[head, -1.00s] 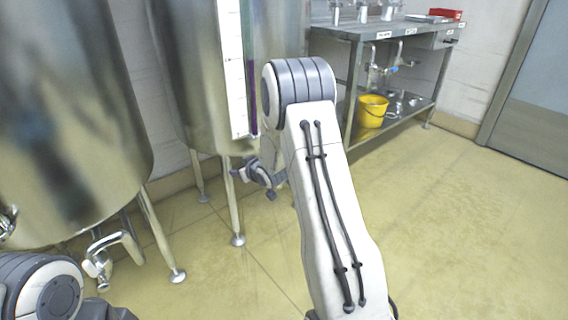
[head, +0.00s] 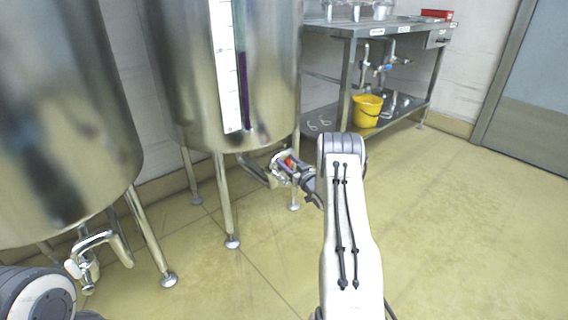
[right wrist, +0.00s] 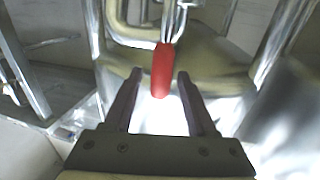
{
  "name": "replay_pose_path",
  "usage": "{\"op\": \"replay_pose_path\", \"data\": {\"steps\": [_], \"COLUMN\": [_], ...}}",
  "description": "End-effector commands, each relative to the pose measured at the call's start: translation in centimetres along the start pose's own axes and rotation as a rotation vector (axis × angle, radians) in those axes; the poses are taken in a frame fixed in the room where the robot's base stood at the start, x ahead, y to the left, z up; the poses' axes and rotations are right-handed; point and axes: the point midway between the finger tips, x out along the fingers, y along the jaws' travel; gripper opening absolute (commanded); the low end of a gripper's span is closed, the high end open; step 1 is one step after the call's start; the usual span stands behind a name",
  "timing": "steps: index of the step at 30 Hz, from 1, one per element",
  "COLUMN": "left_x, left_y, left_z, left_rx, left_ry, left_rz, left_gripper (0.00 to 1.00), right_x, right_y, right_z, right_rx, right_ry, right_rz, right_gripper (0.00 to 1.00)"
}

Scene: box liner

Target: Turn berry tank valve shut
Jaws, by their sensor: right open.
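The steel tank (head: 190,110) with a purple strip in its level gauge (head: 243,90) stands at the middle left in the head view; I take it as the berry tank. Its red valve handle (head: 289,162) shows small beside my right gripper (head: 283,165), below the tank's bottom edge. In the right wrist view, the red handle (right wrist: 162,72) points toward the gripper from a steel pipe. Its end lies between the open fingers of the right gripper (right wrist: 159,76), with gaps on both sides. The left gripper is out of view.
Another steel tank (head: 60,130) with its outlet pipe (head: 100,240) stands at the left. Tank legs (head: 226,205) stand near the right gripper. A steel bench (head: 345,32) with a yellow bucket (head: 367,111) is behind. The floor at right is clear.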

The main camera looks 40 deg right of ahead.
Motion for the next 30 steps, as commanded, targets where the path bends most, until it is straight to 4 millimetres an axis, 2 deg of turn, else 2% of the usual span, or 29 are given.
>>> {"op": "replay_pose_path", "data": {"steps": [1,6,16,17,18,21,30], "left_x": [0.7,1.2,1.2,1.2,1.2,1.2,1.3], "left_y": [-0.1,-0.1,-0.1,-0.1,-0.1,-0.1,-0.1], "left_z": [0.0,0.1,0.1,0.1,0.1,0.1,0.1], "left_rx": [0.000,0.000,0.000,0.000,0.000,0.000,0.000], "left_ry": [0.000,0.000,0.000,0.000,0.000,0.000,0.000], "left_rz": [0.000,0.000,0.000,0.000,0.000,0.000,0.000], "left_gripper": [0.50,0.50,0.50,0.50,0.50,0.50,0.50], "right_x": [0.8,2.4,2.8,2.8,2.8,2.8,2.7], "right_y": [-0.1,0.0,0.0,0.0,0.0,0.0,0.0], "right_z": [0.3,0.1,0.0,0.0,0.0,0.0,0.0], "right_rx": [-0.002,-0.001,0.001,0.001,0.001,0.001,0.001], "right_ry": [0.003,0.001,-0.001,-0.001,-0.001,-0.001,-0.001], "right_rz": [-0.002,0.000,0.001,0.001,0.001,0.001,0.000], "right_gripper": [0.57,0.57,0.57,0.49,0.34,0.00,0.00]}}
